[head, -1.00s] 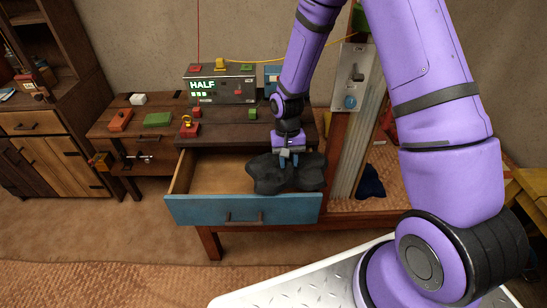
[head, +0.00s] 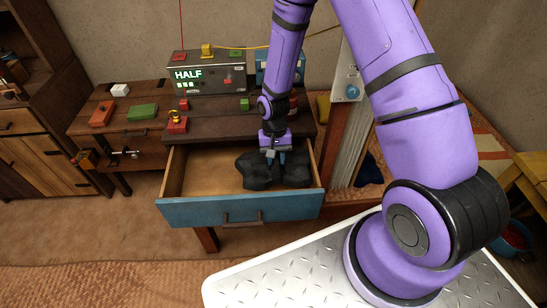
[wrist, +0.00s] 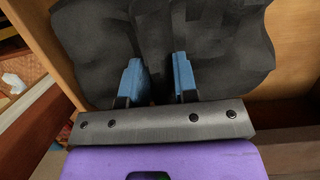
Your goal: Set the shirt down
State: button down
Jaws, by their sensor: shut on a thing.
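The shirt (head: 262,174) is a dark grey, crumpled piece of cloth. In the head view it lies within the open drawer, toward its right side. The drawer (head: 240,211) has a blue front and a pale wooden inside. My gripper (head: 276,156) points down into the drawer and is shut on the shirt. In the wrist view its blue fingers (wrist: 158,80) press into the cloth (wrist: 90,50), which spreads out beyond them. Whether the cloth rests on the drawer floor is hard to tell.
The drawer's left part is bare wood. On the dark table (head: 215,127) above stand a grey box reading HALF (head: 205,78), a red block with a yellow ring (head: 177,124) and a green block (head: 245,104). A grey post (head: 350,140) stands right of the drawer.

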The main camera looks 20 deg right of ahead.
notch_tip(320, 180, down, 2)
jog(key=shift+w, duration=0.15)
jog(key=shift+f, duration=3.3)
jog(key=shift+f, duration=0.5)
jog(key=c, duration=0.8)
grip_release()
